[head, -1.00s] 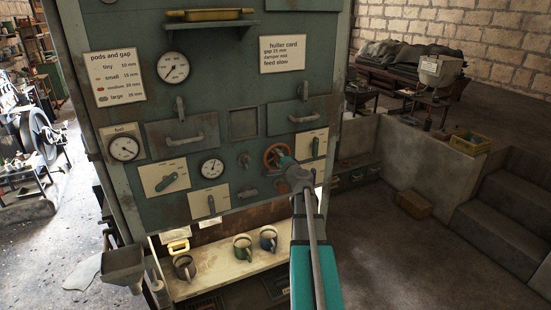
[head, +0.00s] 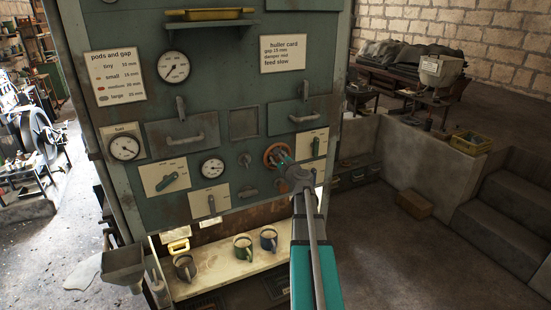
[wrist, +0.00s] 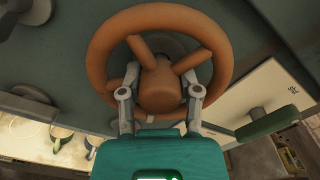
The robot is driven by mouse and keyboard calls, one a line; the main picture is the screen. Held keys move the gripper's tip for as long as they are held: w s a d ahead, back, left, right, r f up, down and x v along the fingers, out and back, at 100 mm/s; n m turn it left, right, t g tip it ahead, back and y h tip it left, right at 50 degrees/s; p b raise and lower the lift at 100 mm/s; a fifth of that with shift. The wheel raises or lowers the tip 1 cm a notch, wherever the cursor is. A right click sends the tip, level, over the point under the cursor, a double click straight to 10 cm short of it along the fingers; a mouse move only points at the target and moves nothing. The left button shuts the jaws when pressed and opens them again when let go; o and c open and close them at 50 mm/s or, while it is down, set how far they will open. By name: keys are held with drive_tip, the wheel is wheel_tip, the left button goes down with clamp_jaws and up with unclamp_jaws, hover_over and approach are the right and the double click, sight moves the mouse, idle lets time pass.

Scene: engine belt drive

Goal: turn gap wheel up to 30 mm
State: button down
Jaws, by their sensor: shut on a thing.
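The gap wheel (head: 277,155) is an orange-brown handwheel on the green panel, right of a small round dial (head: 212,168). The dial is too small to read surely. In the wrist view the wheel's rim (wrist: 105,45) and spokes show around a round hub (wrist: 160,82). My gripper (wrist: 160,95) has one finger on each side of the hub, inside the rim, and is shut on the wheel. In the head view my gripper (head: 288,168) covers the lower right of the wheel.
A lever plate (head: 314,145) sits right of the wheel; its green handle (wrist: 268,124) is close to my gripper in the wrist view. A shelf (head: 215,272) with several mugs is below. A drawer handle (head: 305,118) is above.

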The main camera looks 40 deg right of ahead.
drive_tip(key=shift+m, duration=2)
drive_tip(key=c, duration=0.6)
unclamp_jaws()
drive_tip(key=shift+w, duration=0.1)
drive_tip(key=shift+s, duration=0.2)
drive_tip(key=v, duration=1.1)
drive_tip(key=shift+s+a, duration=0.25)
drive_tip(key=shift+s, duration=0.1)
